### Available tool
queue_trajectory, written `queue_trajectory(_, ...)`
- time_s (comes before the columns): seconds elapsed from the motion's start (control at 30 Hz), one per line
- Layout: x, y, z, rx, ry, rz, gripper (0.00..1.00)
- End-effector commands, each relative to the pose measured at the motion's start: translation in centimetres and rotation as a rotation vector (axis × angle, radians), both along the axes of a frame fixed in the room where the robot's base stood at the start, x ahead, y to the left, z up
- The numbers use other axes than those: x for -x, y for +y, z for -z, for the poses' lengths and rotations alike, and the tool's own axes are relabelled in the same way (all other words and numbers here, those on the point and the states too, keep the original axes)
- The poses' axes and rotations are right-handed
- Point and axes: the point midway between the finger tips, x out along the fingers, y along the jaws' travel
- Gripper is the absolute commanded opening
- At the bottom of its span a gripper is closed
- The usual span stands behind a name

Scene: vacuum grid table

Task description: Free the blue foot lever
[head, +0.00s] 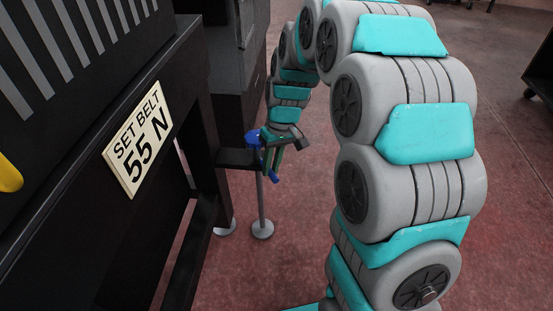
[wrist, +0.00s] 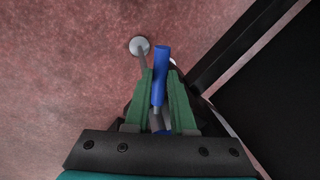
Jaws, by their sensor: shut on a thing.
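The blue foot lever (wrist: 160,75) shows in the wrist view between the two green fingers of my gripper (wrist: 160,95). Its blue handle sticks out beyond the fingertips, and a grey part continues down between the fingers. In the head view my gripper (head: 274,160) is low beside the dark table, shut on the lever. A blue end of the lever (head: 274,178) shows just below the fingers there. Another blue part (head: 252,138) shows left of the gripper, on top of a thin post. The lever's joint is mostly hidden by my gripper.
A dark table frame (head: 215,100) stands on the left with a sign (head: 138,138) reading "SET BELT 55 N". A thin post with a round grey foot (head: 262,229) stands near the gripper. A yellow knob (head: 9,175) is at the left edge. Reddish floor is open behind my arm.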

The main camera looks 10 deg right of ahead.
Motion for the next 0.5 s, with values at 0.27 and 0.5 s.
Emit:
queue_trajectory(0.27, 0.4, 1.3, -0.2, -0.002, 0.000, 0.180, 0.00)
queue_trajectory(0.5, 0.3, 1.9, -0.1, -0.001, -0.005, 0.262, 0.00)
